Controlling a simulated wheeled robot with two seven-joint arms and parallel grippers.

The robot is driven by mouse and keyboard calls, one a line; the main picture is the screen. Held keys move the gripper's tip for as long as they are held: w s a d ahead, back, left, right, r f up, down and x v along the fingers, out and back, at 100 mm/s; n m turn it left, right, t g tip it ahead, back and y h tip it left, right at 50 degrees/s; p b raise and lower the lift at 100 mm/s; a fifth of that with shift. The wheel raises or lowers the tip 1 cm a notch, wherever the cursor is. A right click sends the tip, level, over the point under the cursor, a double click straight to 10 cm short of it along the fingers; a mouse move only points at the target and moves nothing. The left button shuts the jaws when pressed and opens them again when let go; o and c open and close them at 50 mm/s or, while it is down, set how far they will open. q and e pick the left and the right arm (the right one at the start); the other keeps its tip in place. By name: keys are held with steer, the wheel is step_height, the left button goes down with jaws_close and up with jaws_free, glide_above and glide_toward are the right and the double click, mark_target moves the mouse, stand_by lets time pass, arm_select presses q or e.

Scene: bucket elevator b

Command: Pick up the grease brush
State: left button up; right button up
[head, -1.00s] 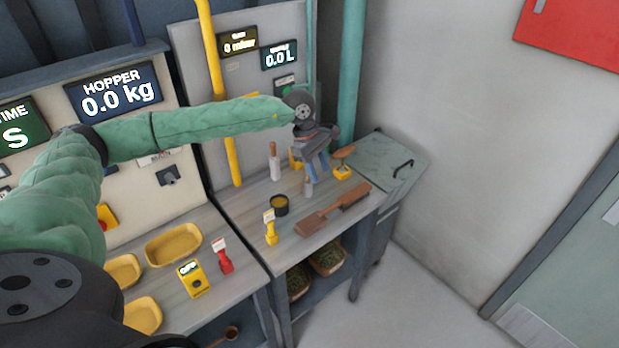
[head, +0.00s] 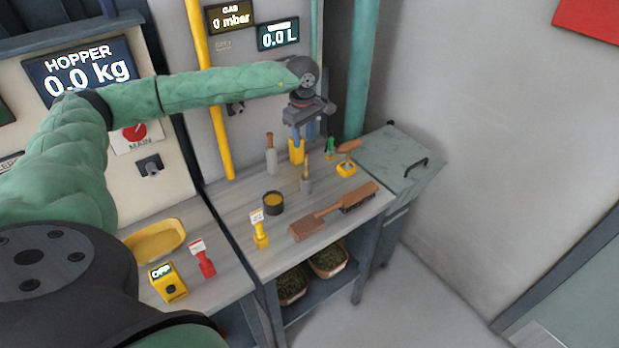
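A small upright brush with a thin wooden handle and a grey lower part, which looks like the grease brush (head: 306,181), stands on the right-hand bench near its middle. My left gripper (head: 307,140) points down just above its handle. The fingers look apart, with nothing clearly held; whether the handle tip lies between them I cannot tell. A dark pot with yellow grease (head: 272,203) stands left of the brush. My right gripper is out of view.
A wooden-handled scraper-like tool (head: 271,155) stands behind left. A large brown bristle brush (head: 340,208) lies in front right. A yellow tagged stand (head: 260,230), a yellow block (head: 296,152) and a wooden-topped yellow item (head: 347,160) stand nearby. A grey-green lidded bin (head: 395,160) adjoins the bench.

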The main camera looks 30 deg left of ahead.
mark_target(306, 164)
arm_select(q)
steer(key=f+b, duration=0.1)
steer(key=f, duration=0.1)
steer(key=w+f+b, duration=0.1)
steer(key=f+b, duration=0.1)
steer(key=shift+s+f, duration=0.1)
steer(key=shift+f, duration=0.3)
step_height(306, 164, down, 2)
steer(key=shift+d+f, duration=0.1)
steer(key=shift+f, duration=0.55)
step_height(306, 164, down, 3)
steer(key=shift+d+f+b, duration=0.1)
steer(key=shift+f+b, duration=0.1)
steer(key=shift+b, duration=0.1)
steer(key=shift+f, duration=0.15)
steer(key=c, duration=0.7)
jaws_close()
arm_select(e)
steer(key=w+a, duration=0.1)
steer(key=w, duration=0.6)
